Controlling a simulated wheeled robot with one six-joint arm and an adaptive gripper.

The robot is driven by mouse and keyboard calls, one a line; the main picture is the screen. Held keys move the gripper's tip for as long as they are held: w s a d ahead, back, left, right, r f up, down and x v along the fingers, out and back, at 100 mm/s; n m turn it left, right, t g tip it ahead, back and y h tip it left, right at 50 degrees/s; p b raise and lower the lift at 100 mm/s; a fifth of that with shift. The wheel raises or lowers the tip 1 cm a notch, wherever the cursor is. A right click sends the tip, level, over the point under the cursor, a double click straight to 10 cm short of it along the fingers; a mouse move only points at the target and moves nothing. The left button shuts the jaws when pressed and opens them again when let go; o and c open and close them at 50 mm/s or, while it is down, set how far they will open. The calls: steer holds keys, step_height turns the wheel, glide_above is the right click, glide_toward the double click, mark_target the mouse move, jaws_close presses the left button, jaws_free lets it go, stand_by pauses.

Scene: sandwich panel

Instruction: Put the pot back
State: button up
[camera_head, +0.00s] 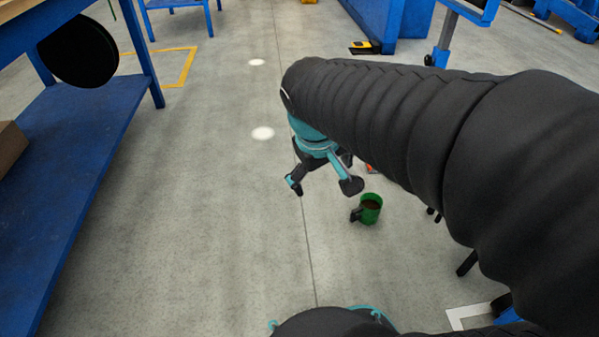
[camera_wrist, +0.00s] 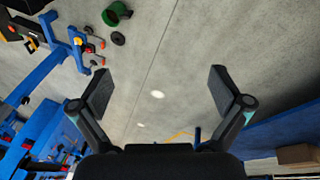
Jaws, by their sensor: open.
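A green pot (camera_head: 371,207) with dark brown contents and a black part at its left side appears to stand upright on the grey floor. In the head view it is just below and right of my gripper (camera_head: 322,187), which hangs in the air, apart from it. In the wrist view, the green pot (camera_wrist: 116,14) is at the top, left of centre, outside the jaws. My gripper (camera_wrist: 160,89) is open, with only floor showing between its fingers. Part of the area right of the pot is hidden by my arm.
A blue workbench (camera_head: 92,140) with a lower shelf runs along the left. Blue frames and equipment (camera_head: 390,25) stand at the back right. In the wrist view, a blue stand (camera_wrist: 42,75) is at the left and a cardboard box (camera_wrist: 297,154) at the lower right. The middle floor is clear.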

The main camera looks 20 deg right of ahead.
steer(key=s+a+r+m+t+y, duration=0.1)
steer(key=s+a+t+y, duration=0.1)
steer(key=s, duration=0.5)
steer(key=shift+a+r+m+t, duration=0.25)
steer(key=shift+a+m+t, duration=0.25)
steer(key=shift+a, duration=0.7)
